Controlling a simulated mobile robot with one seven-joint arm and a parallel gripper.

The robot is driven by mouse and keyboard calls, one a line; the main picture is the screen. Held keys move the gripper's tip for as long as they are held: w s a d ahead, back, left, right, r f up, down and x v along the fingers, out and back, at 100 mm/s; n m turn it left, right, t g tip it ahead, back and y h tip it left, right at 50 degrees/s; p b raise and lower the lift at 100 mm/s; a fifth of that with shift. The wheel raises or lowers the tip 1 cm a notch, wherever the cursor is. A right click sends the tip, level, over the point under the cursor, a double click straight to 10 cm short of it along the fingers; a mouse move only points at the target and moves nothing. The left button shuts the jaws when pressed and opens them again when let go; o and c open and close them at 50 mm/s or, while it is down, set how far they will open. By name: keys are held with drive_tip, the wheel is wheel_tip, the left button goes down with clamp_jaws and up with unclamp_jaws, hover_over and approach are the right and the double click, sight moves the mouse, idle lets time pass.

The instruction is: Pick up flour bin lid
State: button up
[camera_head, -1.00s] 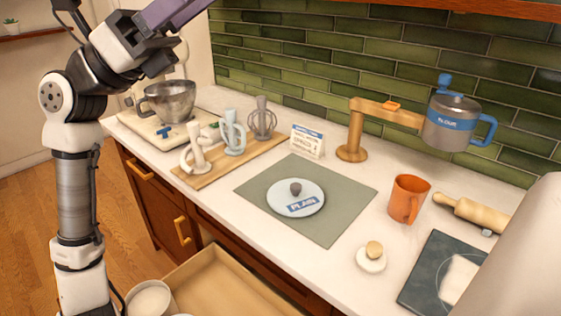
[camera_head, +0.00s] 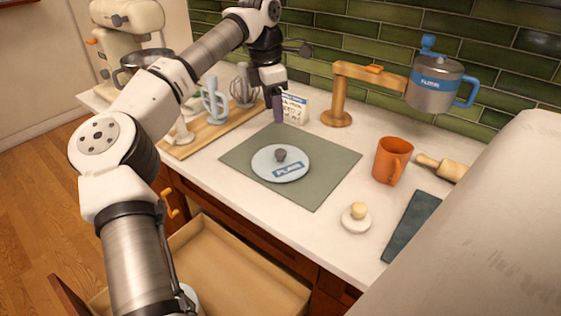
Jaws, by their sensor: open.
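A round, pale blue-white lid (camera_head: 265,165) with a dark knob (camera_head: 280,155) and a blue-and-white label lies flat on the grey-green mat (camera_head: 328,168). My gripper (camera_head: 277,112) points down above the back left of the mat, beside the small white sign (camera_head: 294,109). It is apart from the lid and holds nothing visible. Its fingers are seen nearly edge-on, so the gap is hard to see. A grey canister (camera_head: 434,94) with a blue flour band and blue handle hangs from a wooden arm (camera_head: 342,92) at the back right.
A wooden board (camera_head: 190,144) with mixer tools is left of the mat. An orange mug (camera_head: 388,162), a small white dish (camera_head: 356,219) and a rolling pin (camera_head: 442,168) stand right of it. An open drawer (camera_head: 245,278) is below the counter. A pale surface fills the lower right.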

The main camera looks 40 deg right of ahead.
drive_tip(key=p, duration=0.1)
hover_over(280, 151)
drive_tip(key=f, duration=0.7)
drive_tip(key=shift+w+a+f, duration=0.2)
drive_tip(key=shift+f, duration=0.15)
drive_tip(key=shift+s+d+f+p, duration=0.15)
drive_tip(key=shift+f+p, duration=0.45)
drive_tip(key=shift+f, duration=0.7)
drive_tip(key=shift+d+f+p, duration=0.1)
drive_tip(key=shift+f+p, duration=0.5)
drive_tip(key=shift+f, duration=0.65)
drive_tip(key=c, duration=1.1)
drive_tip(key=shift+o, duration=0.2)
drive_tip(key=shift+r, duration=0.1)
